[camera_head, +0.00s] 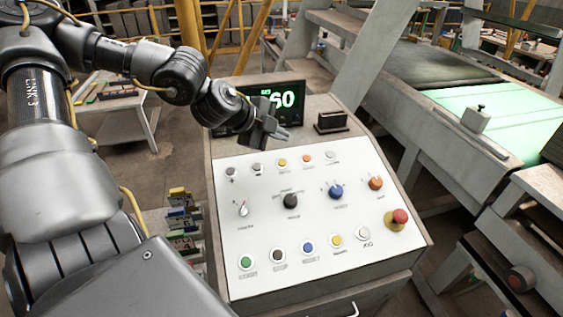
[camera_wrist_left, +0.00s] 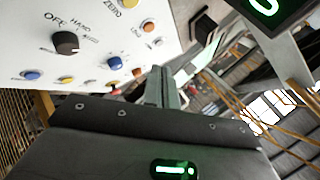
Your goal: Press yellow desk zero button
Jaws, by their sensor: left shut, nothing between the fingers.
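The yellow button (camera_head: 282,163) sits in the top row of the white sloped control panel (camera_head: 262,228), between a grey and an orange button. In the left wrist view, a ZERO label (camera_wrist_left: 115,5) shows at the top edge, and the button beside it is mostly cut off. My left gripper (camera_head: 285,135) is shut and empty, above the panel's upper edge, just beyond the yellow button and apart from it. Its fingers (camera_wrist_left: 162,85) also show in the left wrist view. My right gripper is not in view.
A second yellow button (camera_head: 336,241) is in the bottom row. Knobs and a red emergency stop (camera_head: 400,217) share the panel. A green-digit display (camera_head: 278,100) stands behind the gripper, and a small dark block (camera_head: 331,122) is at the panel's back. A conveyor (camera_head: 450,95) lies right.

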